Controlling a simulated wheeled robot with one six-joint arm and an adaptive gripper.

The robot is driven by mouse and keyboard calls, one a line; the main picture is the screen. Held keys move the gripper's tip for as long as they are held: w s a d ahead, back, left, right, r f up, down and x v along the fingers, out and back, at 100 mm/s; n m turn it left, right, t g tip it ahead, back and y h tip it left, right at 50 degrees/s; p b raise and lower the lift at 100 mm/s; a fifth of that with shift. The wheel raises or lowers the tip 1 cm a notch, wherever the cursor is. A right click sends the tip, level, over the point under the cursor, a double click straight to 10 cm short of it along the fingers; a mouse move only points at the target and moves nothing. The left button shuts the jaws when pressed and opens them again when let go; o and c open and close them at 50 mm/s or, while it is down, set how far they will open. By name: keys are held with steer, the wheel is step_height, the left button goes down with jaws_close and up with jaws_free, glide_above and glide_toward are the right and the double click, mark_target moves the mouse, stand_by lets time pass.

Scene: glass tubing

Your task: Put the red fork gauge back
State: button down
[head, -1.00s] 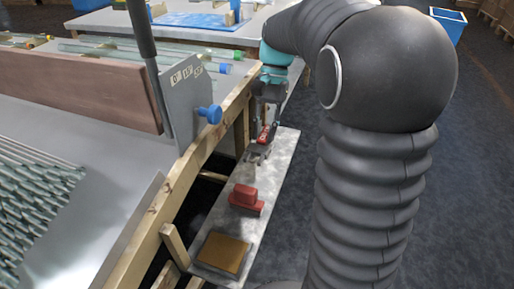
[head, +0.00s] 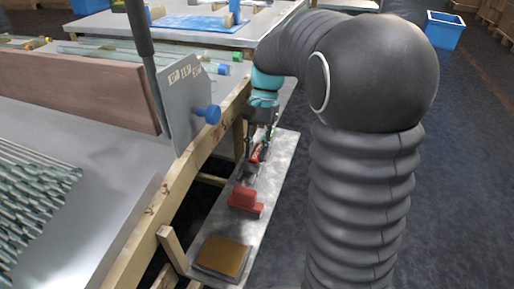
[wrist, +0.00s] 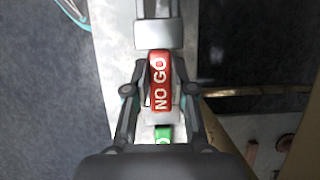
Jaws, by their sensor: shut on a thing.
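The red fork gauge (wrist: 160,70) is between the fingers of my gripper (wrist: 160,92) in the wrist view. Its red face reads "NO GO". A pale metal fork end (wrist: 158,34) with prongs points to the top of the picture, and a green part (wrist: 163,136) shows behind the red one. In the head view my gripper (head: 261,142) holds the gauge (head: 256,154) over the narrow grey shelf (head: 274,180). I cannot tell whether the gauge touches the shelf. A red block (head: 245,200) sits on the shelf, nearer than the gauge.
A tan pad (head: 222,256) lies at the shelf's near end. The workbench's wooden edge (head: 178,190) runs along the left, with an upright angle plate (head: 190,108) and blue knob (head: 209,114) above it. Open floor (head: 460,200) lies right.

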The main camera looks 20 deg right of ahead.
steer(key=shift+f, duration=0.4)
steer(key=c, duration=1)
jaws_free()
steer(key=p+v, duration=0.2)
steer(key=v, duration=1.1)
steer(key=shift+s+a+f+n+t+h, duration=0.65)
steer(key=shift+s+n+t, duration=0.75)
steer(key=shift+s, duration=2.25)
steer(key=shift+s+a+f+n+t+h, duration=0.35)
steer(key=shift+s+f+n+t, duration=1)
steer(key=shift+s, duration=2.35)
steer(key=shift+s+a+f+n+t+h, duration=0.7)
steer(key=shift+s+t, duration=1.15)
steer(key=shift+s, duration=1.8)
